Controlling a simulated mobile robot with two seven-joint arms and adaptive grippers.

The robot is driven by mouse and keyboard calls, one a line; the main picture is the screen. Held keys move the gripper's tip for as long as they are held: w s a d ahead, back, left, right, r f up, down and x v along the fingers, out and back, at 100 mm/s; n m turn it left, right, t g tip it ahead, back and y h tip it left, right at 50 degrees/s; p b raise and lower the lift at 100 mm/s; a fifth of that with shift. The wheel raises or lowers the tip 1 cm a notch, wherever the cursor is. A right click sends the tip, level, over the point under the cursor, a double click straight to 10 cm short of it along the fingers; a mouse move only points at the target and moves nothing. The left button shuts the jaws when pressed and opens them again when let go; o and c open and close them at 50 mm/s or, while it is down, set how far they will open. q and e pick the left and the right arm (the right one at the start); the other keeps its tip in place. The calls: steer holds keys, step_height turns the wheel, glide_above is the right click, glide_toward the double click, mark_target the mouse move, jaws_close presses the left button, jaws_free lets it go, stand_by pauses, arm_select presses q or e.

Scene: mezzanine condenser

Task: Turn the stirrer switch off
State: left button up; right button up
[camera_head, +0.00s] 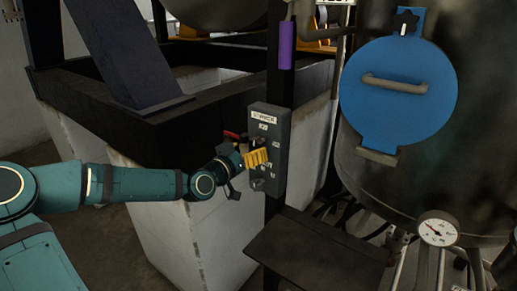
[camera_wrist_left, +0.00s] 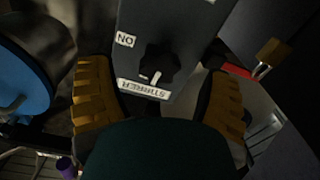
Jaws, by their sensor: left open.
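The grey stirrer switch box (camera_head: 270,125) is fixed to a dark post, with a STIRRER label near its top. In the left wrist view the box (camera_wrist_left: 185,25) appears upside down. Its black knob (camera_wrist_left: 158,62) has a white mark on the side towards the label (camera_wrist_left: 143,89), and an ON label (camera_wrist_left: 125,40) sits beside it. My left gripper (camera_head: 250,160) is at the front of the box and partly hides it. Its yellow-padded fingers (camera_wrist_left: 160,103) are open, one on each side of the box's labelled end in the wrist view. I cannot tell whether they touch it. My right gripper is not in view.
A red part (camera_head: 231,135) is close beside the box; the wrist view shows a brass padlock (camera_wrist_left: 272,54) there. A blue round hatch (camera_head: 400,105) on a metal tank is to the right. A dark flat plate (camera_head: 315,255) lies below, near a pressure gauge (camera_head: 437,230).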

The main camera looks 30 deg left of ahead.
mark_target(254, 147)
arm_select(q)
steer(key=shift+w+d+b, duration=0.15)
steer(key=shift+w+b, duration=0.25)
steer(key=shift+w, duration=1.85)
steer(key=c, duration=1.2)
